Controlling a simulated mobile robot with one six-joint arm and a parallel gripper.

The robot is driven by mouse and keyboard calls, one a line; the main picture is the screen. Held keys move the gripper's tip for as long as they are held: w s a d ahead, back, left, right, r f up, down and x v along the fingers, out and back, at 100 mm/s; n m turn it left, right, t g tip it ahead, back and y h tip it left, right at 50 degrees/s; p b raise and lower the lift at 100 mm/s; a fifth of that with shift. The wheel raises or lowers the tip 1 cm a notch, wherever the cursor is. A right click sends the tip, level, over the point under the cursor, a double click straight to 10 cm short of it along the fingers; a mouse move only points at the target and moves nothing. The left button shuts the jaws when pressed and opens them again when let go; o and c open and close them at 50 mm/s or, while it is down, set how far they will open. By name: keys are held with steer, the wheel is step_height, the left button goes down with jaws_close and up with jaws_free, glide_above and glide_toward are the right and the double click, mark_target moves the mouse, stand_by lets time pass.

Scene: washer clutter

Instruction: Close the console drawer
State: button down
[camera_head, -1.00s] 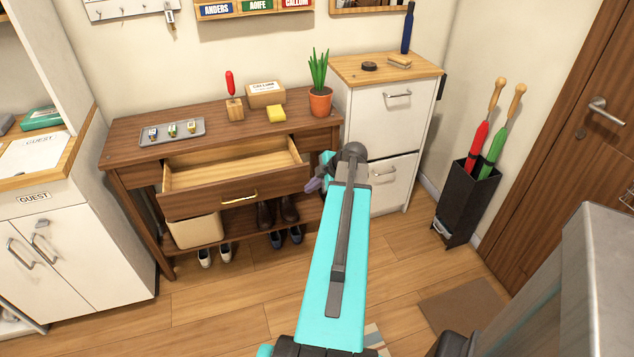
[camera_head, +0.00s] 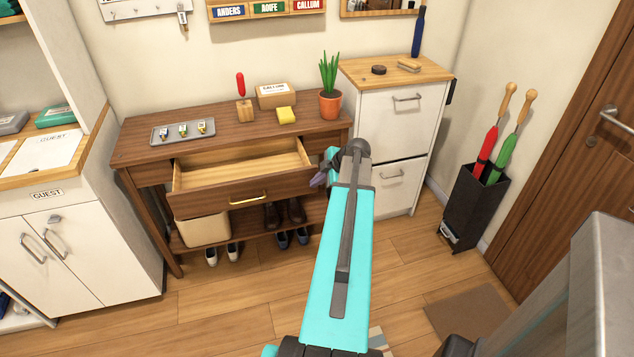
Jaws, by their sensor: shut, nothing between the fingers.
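The wooden console table (camera_head: 222,135) stands against the back wall. Its drawer (camera_head: 225,202) is pulled open, its pale inside looks empty, and a brass handle (camera_head: 248,199) sits on its front. My gripper (camera_head: 318,180) is at the right end of the drawer front, partly hidden behind my teal arm. Its dark fingers are shut with nothing between them. I cannot tell whether they touch the drawer.
A white cabinet (camera_head: 400,130) stands to the right, beside an umbrella stand (camera_head: 470,208). A basket (camera_head: 203,230) and shoes sit below the drawer.

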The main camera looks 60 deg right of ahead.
mark_target(300, 143)
steer(key=shift+w+d, duration=0.1)
steer(key=w+d+b, duration=0.2)
steer(key=w+d, duration=0.2)
steer(key=w, duration=0.1)
steer(key=w+d+b, duration=0.2)
steer(key=w+d, duration=0.3)
steer(key=w+d+b, duration=0.3)
steer(key=w+d, duration=0.1)
steer(key=w, duration=0.1)
steer(key=shift+w+d+f, duration=0.1)
steer(key=shift+w+d, duration=0.1)
steer(key=shift+w, duration=0.2)
steer(key=shift+w+d, duration=0.45)
steer(key=shift+w, duration=0.15)
steer(key=shift+w+r, duration=0.1)
steer(key=shift+r, duration=0.1)
steer(key=shift+w, duration=0.1)
steer(key=shift+s+a, duration=0.35)
steer(key=s+a, duration=0.1)
steer(key=s+a+b, duration=0.1)
steer(key=s, duration=0.1)
steer(key=shift+a+f, duration=0.1)
steer(key=shift+a, duration=0.05)
steer(key=v, duration=1)
